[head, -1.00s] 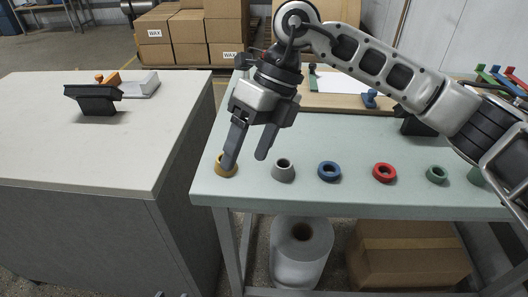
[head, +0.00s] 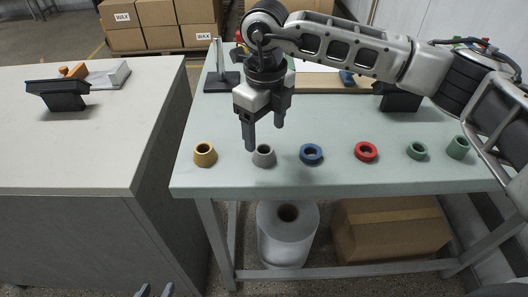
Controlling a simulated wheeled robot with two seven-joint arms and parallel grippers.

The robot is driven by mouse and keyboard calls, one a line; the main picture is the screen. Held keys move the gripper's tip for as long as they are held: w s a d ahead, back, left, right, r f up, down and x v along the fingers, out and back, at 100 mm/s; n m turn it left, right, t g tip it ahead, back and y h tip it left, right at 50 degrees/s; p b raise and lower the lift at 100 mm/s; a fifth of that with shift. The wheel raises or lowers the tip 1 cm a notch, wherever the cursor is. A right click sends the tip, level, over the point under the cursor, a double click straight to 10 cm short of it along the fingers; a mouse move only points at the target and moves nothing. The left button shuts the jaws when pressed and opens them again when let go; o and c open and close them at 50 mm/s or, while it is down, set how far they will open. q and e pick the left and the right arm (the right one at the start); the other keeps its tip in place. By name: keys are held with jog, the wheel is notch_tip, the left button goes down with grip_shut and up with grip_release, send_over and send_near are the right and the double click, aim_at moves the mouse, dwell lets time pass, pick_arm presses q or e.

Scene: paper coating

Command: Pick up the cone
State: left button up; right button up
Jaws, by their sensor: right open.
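A row of small hollow cones stands along the front of the pale green table: a yellow cone (head: 205,155), a grey cone (head: 264,156), a blue cone (head: 311,154), a red cone (head: 366,152) and two green cones (head: 417,151) (head: 458,148) at the right. My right gripper (head: 264,137) points down, open and empty, just behind and above the grey cone. One finger overlaps the grey cone's upper left in the picture; I cannot tell whether they touch. Only the dark fingertips of my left gripper (head: 154,291) show at the bottom edge, apart from each other, with nothing between them.
A dark stand (head: 222,80) is at the table's back left and a dark holder (head: 400,98) at the back right. A white roll (head: 287,240) and a cardboard box (head: 390,232) are under the green table.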

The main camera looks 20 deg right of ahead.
aim_at(264, 145)
notch_tip(264, 145, down, 5)
jog(key=shift+a+f+p, duration=0.1)
jog(key=shift+p, duration=0.4)
jog(key=shift+c, duration=0.3)
jog(key=c, duration=1)
